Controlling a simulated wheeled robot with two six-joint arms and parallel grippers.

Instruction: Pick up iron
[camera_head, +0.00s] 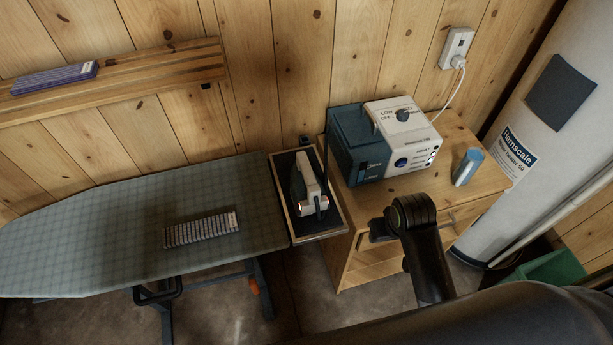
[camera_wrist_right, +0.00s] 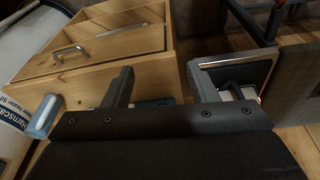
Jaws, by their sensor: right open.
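The iron (camera_head: 310,187), pale with a dark underside, rests on a dark, wood-framed tray (camera_head: 335,222) at the right end of the ironing board (camera_head: 100,225). In the right wrist view the iron (camera_wrist_right: 246,93) shows only in part, behind one finger. My right gripper (camera_wrist_right: 163,86) is open, with nothing visible between its fingers. In the head view my right arm is in front of the wooden cabinet, to the right of the iron and apart from it. My left gripper is in neither view.
A teal and white steam unit (camera_head: 385,140) and a blue-white bottle (camera_head: 467,167) stand on the wooden cabinet (camera_head: 365,255). A wall shelf (camera_head: 150,72) is at upper left, and a white tank (camera_head: 545,110) at right.

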